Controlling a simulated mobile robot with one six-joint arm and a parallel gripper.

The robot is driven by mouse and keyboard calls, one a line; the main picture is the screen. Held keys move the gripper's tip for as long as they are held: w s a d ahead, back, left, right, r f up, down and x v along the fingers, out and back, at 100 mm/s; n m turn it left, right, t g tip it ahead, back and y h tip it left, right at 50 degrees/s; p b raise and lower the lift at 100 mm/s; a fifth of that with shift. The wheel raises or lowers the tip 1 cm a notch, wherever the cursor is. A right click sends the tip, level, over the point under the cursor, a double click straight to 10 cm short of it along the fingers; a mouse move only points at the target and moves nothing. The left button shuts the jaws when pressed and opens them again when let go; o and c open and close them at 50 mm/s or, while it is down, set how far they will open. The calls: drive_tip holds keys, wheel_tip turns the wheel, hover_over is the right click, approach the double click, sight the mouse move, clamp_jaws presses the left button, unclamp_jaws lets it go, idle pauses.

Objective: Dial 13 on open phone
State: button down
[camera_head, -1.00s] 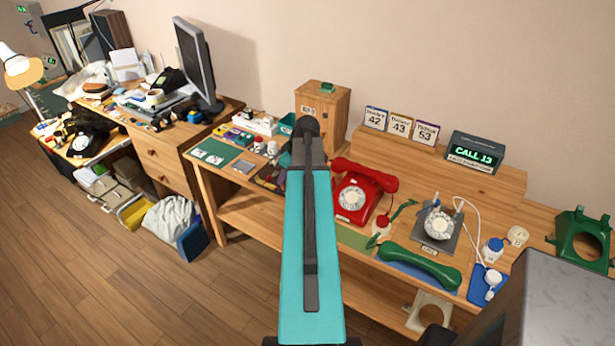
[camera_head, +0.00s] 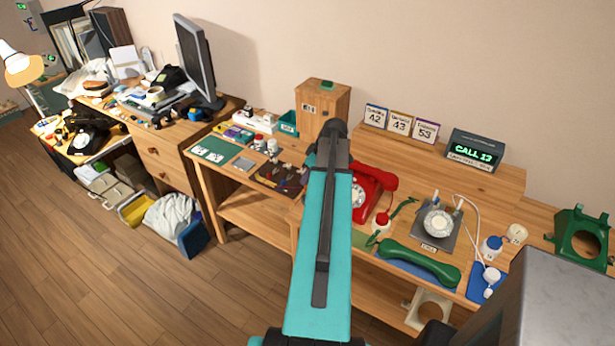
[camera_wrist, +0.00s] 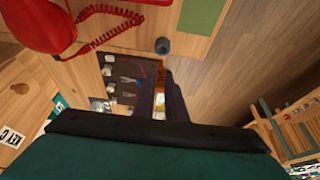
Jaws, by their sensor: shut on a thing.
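The open phone (camera_head: 436,224) is a bare dark base with a pale rotary dial, a cord and a small label, right of centre on the bench. A green handset (camera_head: 420,262) lies in front of it. A display (camera_head: 473,152) behind reads "CALL 13". My teal arm reaches over the bench left of the red phone (camera_head: 373,188), and hides my gripper in the head view. In the wrist view my gripper (camera_wrist: 165,95) is shut on what looks like a thin orange-brown stick (camera_wrist: 159,88) with a grey end (camera_wrist: 163,46). The wrist view does not show the open phone.
A tool mat (camera_head: 282,176) with small tools lies left of my arm. A wooden box (camera_head: 322,106) stands behind. Number cards (camera_head: 400,123) stand on the raised shelf. Small bottles (camera_head: 491,247) and a green housing (camera_head: 584,240) are on the right.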

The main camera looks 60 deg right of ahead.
drive_tip(key=shift+f+b, duration=0.5)
drive_tip(key=shift+f, duration=1.1)
drive_tip(key=shift+b, duration=0.5)
idle(1.2)
drive_tip(key=shift+f+b, duration=0.85)
drive_tip(key=shift+f, duration=0.4)
idle(0.6)
drive_tip(key=c, duration=1.7)
unclamp_jaws()
drive_tip(key=shift+s+r, duration=0.1)
drive_tip(key=shift+b+v, duration=1.65)
drive_tip(key=shift+v, duration=5.15)
